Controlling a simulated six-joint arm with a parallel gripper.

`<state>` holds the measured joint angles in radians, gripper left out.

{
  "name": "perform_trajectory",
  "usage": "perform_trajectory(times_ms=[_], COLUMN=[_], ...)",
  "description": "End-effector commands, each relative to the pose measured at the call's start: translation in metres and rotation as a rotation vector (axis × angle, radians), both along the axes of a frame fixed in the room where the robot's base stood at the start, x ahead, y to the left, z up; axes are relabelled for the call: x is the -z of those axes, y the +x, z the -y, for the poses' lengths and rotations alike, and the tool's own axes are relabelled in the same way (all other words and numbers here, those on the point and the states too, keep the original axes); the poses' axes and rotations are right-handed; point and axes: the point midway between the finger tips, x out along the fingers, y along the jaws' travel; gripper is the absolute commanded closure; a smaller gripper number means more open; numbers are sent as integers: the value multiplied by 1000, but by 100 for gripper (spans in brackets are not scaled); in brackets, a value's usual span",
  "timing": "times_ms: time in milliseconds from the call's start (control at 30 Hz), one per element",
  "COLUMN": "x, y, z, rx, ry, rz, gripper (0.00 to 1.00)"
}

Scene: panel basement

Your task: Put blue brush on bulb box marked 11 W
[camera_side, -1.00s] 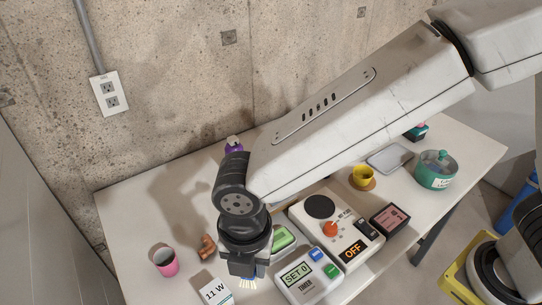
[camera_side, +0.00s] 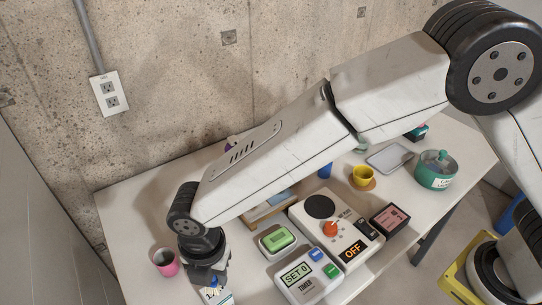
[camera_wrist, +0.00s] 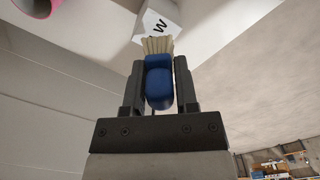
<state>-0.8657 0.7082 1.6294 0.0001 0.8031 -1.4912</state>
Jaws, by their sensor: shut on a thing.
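My gripper (camera_side: 212,284) is shut on the blue brush (camera_wrist: 158,84), whose blue body sits between the two dark fingers in the wrist view. Its pale bristles (camera_wrist: 157,46) point away from the palm. The white bulb box (camera_wrist: 160,20) shows just past the bristles, with a dark "W" on one face. In the side view the box (camera_side: 224,298) is at the table's front left, largely hidden by my gripper and the brush. The brush is over or right at the box; I cannot tell whether they touch.
A pink cup (camera_side: 165,263) stands just left of my gripper. To the right are a green-screened device (camera_side: 276,239), a timer (camera_side: 308,277) and a scale-like device reading OFF (camera_side: 352,251). A yellow cup (camera_side: 363,176) and green pot (camera_side: 436,170) are farther right.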

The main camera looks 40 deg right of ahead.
Motion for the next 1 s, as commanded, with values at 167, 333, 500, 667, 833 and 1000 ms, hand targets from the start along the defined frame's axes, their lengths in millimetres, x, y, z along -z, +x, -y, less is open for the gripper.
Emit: perform_trajectory(times_ms=[167, 333, 500, 667, 833, 1000], x=[5, 23, 36, 37, 37, 40], y=[3, 4, 4, 4, 4, 4], z=[-2, -3, -3, -4, -4, -3], rx=[0, 0, 0, 0, 0, 0], ry=[-1, -1, 0, 1, 0, 0], rz=[-1, -1, 0, 1, 0, 0], gripper=[100, 100, 100, 100, 100, 50])
